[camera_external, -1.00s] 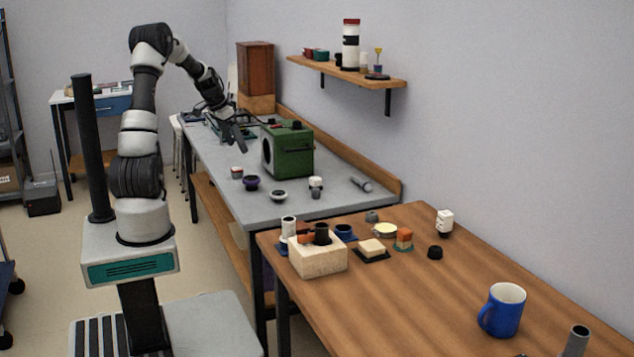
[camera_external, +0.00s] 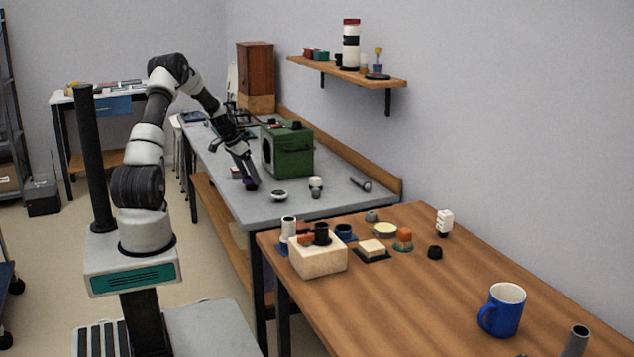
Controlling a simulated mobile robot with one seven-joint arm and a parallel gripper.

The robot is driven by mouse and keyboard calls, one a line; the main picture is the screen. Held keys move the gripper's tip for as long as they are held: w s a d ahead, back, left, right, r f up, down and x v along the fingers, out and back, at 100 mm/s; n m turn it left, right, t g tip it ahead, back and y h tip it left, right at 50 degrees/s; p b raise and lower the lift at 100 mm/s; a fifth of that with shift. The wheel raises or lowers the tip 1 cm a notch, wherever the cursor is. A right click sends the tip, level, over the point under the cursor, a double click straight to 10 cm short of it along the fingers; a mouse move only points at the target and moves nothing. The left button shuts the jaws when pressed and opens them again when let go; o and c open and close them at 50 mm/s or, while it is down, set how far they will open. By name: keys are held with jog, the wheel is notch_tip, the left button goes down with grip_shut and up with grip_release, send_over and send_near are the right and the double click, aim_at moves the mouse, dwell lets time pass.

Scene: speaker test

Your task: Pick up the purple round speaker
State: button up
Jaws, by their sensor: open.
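The purple round speaker (camera_external: 251,185) sits on the grey bench top, left of the white-rimmed round piece. It is small and dark purple, and my gripper hides most of it. My gripper (camera_external: 248,182) points down at the speaker, with its fingertips at or just over it. The jaws are open. I cannot tell whether the fingers straddle the speaker or touch it.
A green box (camera_external: 288,150) stands close behind and right of my gripper. A white-rimmed round piece (camera_external: 279,195), a small white-topped piece (camera_external: 316,183) and a microphone-like grey piece (camera_external: 362,185) lie to the right. The grey bench (camera_external: 300,208) is clear near its front edge.

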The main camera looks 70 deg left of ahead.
jog(key=shift+x, duration=1.45)
jog(key=shift+a+r, duration=0.1)
jog(key=c, duration=1.4)
